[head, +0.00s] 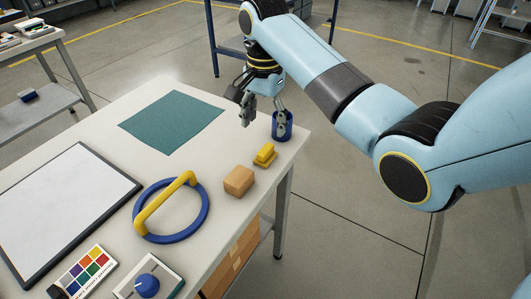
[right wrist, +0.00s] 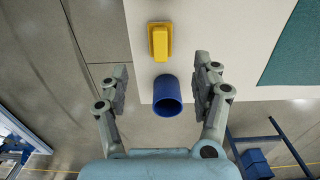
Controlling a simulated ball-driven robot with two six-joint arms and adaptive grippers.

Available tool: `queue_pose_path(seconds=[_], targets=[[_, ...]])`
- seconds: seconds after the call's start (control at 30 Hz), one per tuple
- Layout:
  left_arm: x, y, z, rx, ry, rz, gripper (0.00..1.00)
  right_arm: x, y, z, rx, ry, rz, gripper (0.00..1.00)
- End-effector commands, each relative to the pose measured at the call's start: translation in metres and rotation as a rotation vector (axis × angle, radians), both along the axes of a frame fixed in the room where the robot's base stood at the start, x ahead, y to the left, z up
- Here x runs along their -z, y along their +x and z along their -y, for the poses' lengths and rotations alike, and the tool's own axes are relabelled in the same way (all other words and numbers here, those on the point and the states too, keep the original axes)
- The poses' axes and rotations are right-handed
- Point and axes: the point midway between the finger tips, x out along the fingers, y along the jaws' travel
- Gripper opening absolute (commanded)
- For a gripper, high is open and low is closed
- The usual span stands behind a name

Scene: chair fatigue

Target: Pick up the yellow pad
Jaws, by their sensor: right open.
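The yellow pad (head: 265,154), a small block with a raised grip on top, sits near the table's right edge in the head view. In the right wrist view the yellow pad (right wrist: 160,42) lies at the upper middle, ahead of the fingertips. My right gripper (head: 264,113) is open and empty, above the table's far right corner, apart from the pad. In the right wrist view my right gripper (right wrist: 162,80) has its fingers spread, with a blue cup (right wrist: 167,95) showing between them. My left gripper is not in view.
The blue cup (head: 290,131) stands beyond the pad at the table corner, partly behind a finger. A tan block (head: 239,180) is close to the pad. A blue ring with a yellow handle (head: 163,202), a framed white board (head: 65,205) and a green mat (head: 172,121) lie farther left.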

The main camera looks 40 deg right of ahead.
Motion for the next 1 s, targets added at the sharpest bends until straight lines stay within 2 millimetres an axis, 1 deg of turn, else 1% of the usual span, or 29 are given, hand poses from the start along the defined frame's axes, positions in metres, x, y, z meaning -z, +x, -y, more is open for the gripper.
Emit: queue_pose_path(seconds=[0.2,0.47,0.6,0.7,0.8,1.0], targets=[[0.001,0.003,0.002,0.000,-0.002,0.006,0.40,0.036,0.000,0.000,0.010,0.001,-0.008,0.65],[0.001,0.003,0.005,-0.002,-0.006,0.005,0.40,0.060,0.001,0.002,0.009,0.001,-0.006,0.65],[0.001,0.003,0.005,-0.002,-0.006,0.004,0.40,0.083,0.003,0.006,0.009,0.001,-0.007,0.65],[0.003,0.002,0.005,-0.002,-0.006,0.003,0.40,0.097,0.003,0.005,0.008,0.002,-0.006,0.65],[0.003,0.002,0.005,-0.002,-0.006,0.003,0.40,0.103,0.003,0.005,0.007,0.001,-0.005,0.65],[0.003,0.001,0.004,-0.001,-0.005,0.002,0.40,0.103,0.003,0.005,0.007,0.001,-0.004,0.65]])
